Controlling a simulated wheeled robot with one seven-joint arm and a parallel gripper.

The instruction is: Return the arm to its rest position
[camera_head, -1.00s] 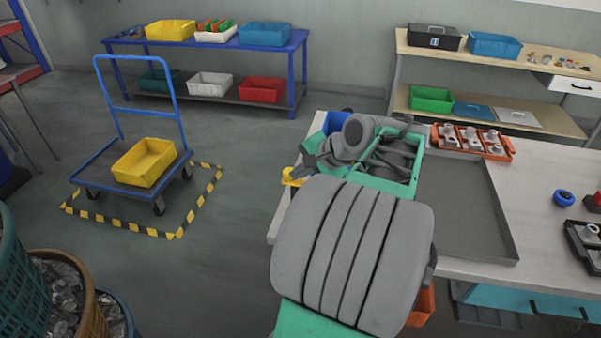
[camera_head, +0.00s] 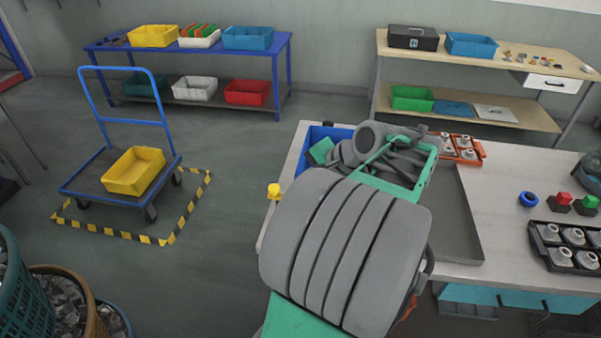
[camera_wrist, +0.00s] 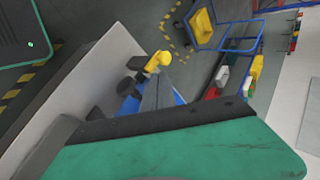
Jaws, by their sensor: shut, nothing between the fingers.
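My arm, grey and green, is folded over the near left part of the workbench in the head view and hides much of what lies behind it. In the wrist view a grey tapered tip, which looks like my gripper (camera_wrist: 158,88), shows beyond the green arm housing. It appears shut and empty, in front of a blue container. In the head view I cannot make out my fingertips among the folded links.
The workbench (camera_head: 478,175) holds a blue container (camera_head: 312,136), a grey tray (camera_head: 465,225), an orange rack (camera_head: 465,155) and a black rack (camera_head: 565,247) with metal parts. A yellow knob (camera_head: 273,190) stands at the left edge.

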